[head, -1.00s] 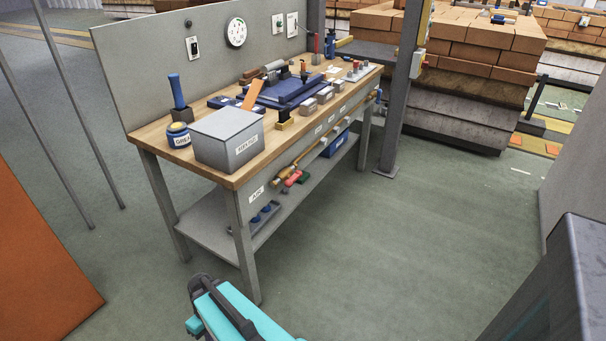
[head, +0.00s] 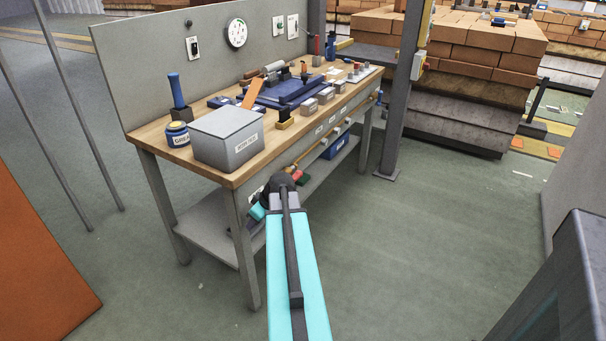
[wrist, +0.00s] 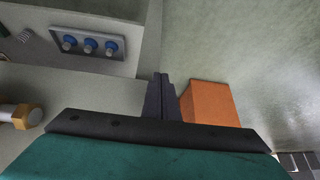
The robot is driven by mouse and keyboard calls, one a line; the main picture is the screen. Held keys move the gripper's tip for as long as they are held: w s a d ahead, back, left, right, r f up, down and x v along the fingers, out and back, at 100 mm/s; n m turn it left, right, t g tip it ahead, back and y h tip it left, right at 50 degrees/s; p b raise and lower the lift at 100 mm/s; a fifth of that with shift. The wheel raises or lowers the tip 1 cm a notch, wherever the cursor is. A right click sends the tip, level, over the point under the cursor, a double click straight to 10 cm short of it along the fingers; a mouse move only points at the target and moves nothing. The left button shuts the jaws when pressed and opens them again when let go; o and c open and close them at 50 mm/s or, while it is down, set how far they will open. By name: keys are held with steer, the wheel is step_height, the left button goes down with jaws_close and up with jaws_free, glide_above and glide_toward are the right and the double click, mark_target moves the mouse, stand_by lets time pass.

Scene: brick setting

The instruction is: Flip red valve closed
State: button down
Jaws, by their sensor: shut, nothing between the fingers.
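A small red part (head: 297,175), which appears to be the red valve's handle, shows low at the front of the workbench, beside a green part. My arm covers some of it, so I cannot tell its position. In the wrist view, a brass fitting (wrist: 22,116) with a pale end shows at the left edge, but no red handle is visible. My gripper (wrist: 161,78) points forward with its dark fingers together and empty, to the right of the fitting and apart from it. In the head view my arm hides the fingertips.
The workbench (head: 160,140) carries a grey box (head: 226,140), a grease tin (head: 177,134) and tools. An orange block-like surface (wrist: 210,103) shows right of my fingers. Floor right of the bench is clear.

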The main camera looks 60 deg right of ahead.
steer(key=s+d+r+t+h, duration=0.1)
steer(key=s+d+r+h, duration=0.1)
steer(key=s+d+r, duration=0.4)
steer(key=s+d+r+n+t+h+b, duration=0.1)
steer(key=s+d+r, duration=0.6)
steer(key=d+r, duration=0.7)
steer(key=shift+d+t+h, duration=0.15)
steer(key=shift+t+h, duration=0.35)
steer(key=shift+h, duration=0.2)
steer(key=shift+w+f, duration=0.1)
steer(key=shift+f, duration=0.05)
glide_above(298, 173)
steer(key=s+a, duration=0.3)
step_height(298, 173, down, 6)
steer(key=shift+s+d+f, duration=0.1)
steer(key=shift+d+f, duration=0.2)
steer(key=shift+f, duration=0.4)
steer(key=shift+w+d+f, duration=0.1)
steer(key=shift+d+f, duration=0.2)
steer(key=shift+f, duration=0.35)
steer(key=shift+s+d+f, duration=0.1)
steer(key=shift+d+f, duration=0.2)
steer(key=shift+f, duration=0.4)
